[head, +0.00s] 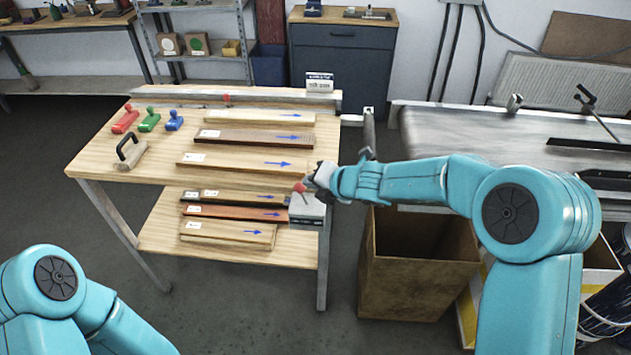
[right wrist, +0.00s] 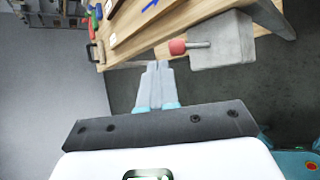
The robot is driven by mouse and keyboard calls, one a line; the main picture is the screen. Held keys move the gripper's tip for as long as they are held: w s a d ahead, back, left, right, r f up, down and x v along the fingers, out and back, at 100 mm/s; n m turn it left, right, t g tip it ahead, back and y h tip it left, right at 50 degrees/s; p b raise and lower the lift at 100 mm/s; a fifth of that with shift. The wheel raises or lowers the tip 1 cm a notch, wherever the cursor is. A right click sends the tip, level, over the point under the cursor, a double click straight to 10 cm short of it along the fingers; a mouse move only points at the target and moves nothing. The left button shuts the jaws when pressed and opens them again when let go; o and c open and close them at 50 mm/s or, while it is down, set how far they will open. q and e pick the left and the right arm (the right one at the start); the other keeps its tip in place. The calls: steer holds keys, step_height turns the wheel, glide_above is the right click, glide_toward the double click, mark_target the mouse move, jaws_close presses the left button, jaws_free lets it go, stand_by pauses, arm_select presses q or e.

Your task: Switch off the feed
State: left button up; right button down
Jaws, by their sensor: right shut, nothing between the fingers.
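A grey switch box (head: 308,209) is mounted at the right front corner of the wooden bench. A short lever with a red knob (head: 299,187) sticks out of it, up and to the left in the head view. The box (right wrist: 228,45) and red knob (right wrist: 177,47) also show in the right wrist view, with the lever pointing left. My right gripper (head: 316,181) is shut and empty, close beside the knob. In the right wrist view its fingertips (right wrist: 156,66) lie just below and left of the knob, seemingly apart from it. My left gripper is out of view.
The bench (head: 155,165) holds several boards with blue arrows, and more lie on its lower shelf. Red, green and blue handled tools (head: 150,121) stand at its left. A brown open bin (head: 415,285) and a metal conveyor table (head: 450,135) are to the right.

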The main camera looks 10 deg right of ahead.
steer(key=a+r+p+v, duration=0.1)
steer(key=p+v, duration=0.1)
steer(key=v, duration=0.8)
steer(key=shift+w+a, duration=0.2)
steer(key=shift+w+d+r, duration=0.1)
